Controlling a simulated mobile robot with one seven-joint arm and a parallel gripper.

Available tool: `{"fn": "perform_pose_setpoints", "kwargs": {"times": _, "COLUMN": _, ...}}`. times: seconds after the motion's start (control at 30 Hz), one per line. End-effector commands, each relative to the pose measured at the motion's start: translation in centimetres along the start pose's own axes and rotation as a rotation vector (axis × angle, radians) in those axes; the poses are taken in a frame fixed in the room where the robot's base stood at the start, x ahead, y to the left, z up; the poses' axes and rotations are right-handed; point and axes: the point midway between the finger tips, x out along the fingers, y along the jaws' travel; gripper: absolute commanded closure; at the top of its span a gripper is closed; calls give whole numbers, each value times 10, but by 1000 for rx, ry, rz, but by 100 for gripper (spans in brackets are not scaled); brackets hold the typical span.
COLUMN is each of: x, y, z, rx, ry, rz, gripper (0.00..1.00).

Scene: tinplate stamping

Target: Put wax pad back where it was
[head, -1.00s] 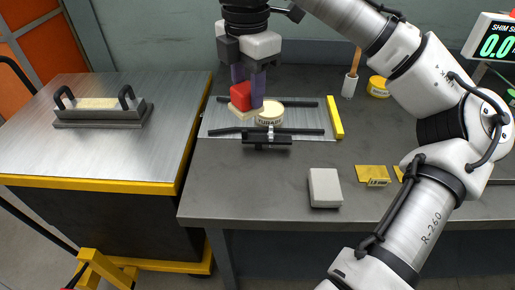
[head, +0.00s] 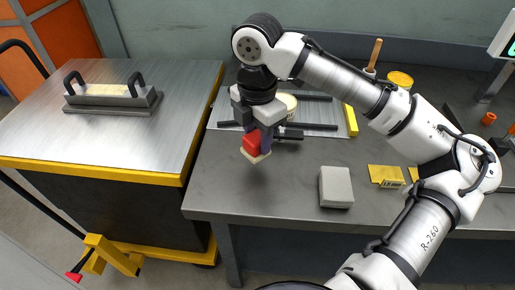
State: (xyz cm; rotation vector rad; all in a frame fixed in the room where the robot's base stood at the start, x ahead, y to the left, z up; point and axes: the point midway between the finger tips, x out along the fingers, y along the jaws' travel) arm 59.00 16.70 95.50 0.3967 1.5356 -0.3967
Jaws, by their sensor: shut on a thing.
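My gripper (head: 257,138) is shut on a small block with a red top and a cream underside, which looks like the wax pad (head: 252,146). It hangs, slightly tilted, over the bare dark bench top, in front of the ribbed metal plate (head: 332,114). I cannot tell the exact gap under the pad.
A pale grey block (head: 336,187) stands on the bench (head: 290,200) to the right. Yellow labelled pieces (head: 386,175) lie farther right, and a yellow bar (head: 351,120) edges the plate. A trolley (head: 180,90) with a handled grey block (head: 112,97) stands left.

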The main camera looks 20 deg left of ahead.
Motion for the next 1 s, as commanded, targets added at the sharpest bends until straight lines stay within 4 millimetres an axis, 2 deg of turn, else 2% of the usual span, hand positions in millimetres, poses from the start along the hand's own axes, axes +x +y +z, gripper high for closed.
{"fn": "perform_pose_setpoints", "kwargs": {"times": 0.3, "x": 41, "y": 0, "z": 0, "rx": -1, "ry": 1, "rz": -1, "gripper": 80}}
{"fn": "perform_pose_setpoints", "kwargs": {"times": 0.7, "x": 47, "y": 0, "z": 0, "rx": -1, "ry": 1, "rz": 1, "gripper": 80}}
{"fn": "perform_pose_setpoints", "kwargs": {"times": 0.73, "x": 46, "y": 0, "z": 0, "rx": 0, "ry": 1, "rz": 1, "gripper": 60}}
{"fn": "perform_pose_setpoints", "kwargs": {"times": 0.8, "x": 46, "y": 0, "z": 0, "rx": 0, "ry": 0, "rz": 0, "gripper": 50}}
{"fn": "perform_pose_setpoints", "kwargs": {"times": 0.9, "x": 46, "y": 0, "z": 0, "rx": 0, "ry": 0, "rz": 0, "gripper": 40}}
{"fn": "perform_pose_setpoints", "kwargs": {"times": 1.0, "x": 46, "y": 0, "z": 0, "rx": 0, "ry": 1, "rz": 0, "gripper": 40}}
